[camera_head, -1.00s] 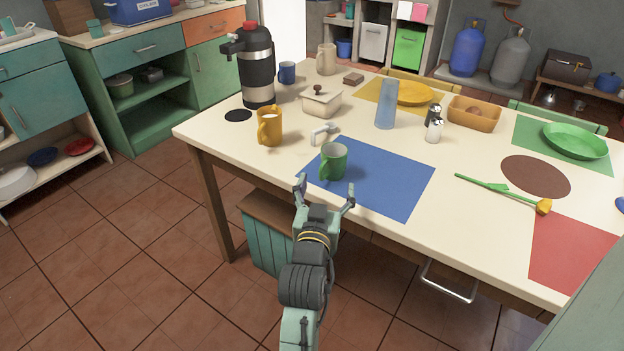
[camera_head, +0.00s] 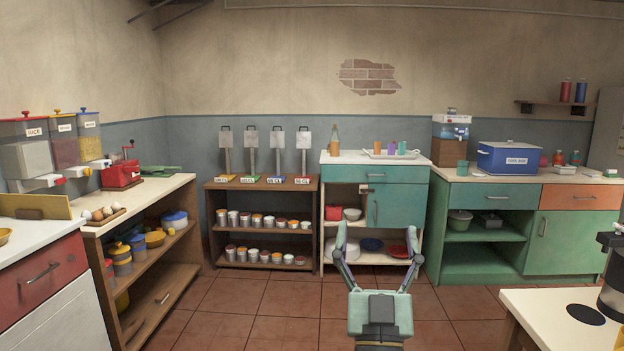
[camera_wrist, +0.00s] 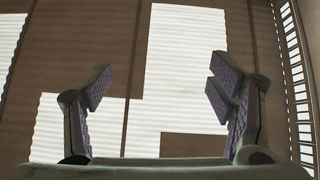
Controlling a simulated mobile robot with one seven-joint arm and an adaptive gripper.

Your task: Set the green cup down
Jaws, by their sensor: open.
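My gripper (camera_head: 379,236) is raised with its fingers apart, nothing between them, in front of the far cabinets in the head view. It also shows open and empty in the wrist view (camera_wrist: 160,85). The green cup from the earlier head view, on the blue mat of the table, is outside both current views.
The cream table's corner (camera_head: 545,318) is at the lower right, with a black disc (camera_head: 586,314) on it. A shelf of cans (camera_head: 263,193) and a teal cabinet (camera_head: 398,208) stand at the back. A counter (camera_head: 135,203) runs along the left. Tiled floor between is clear.

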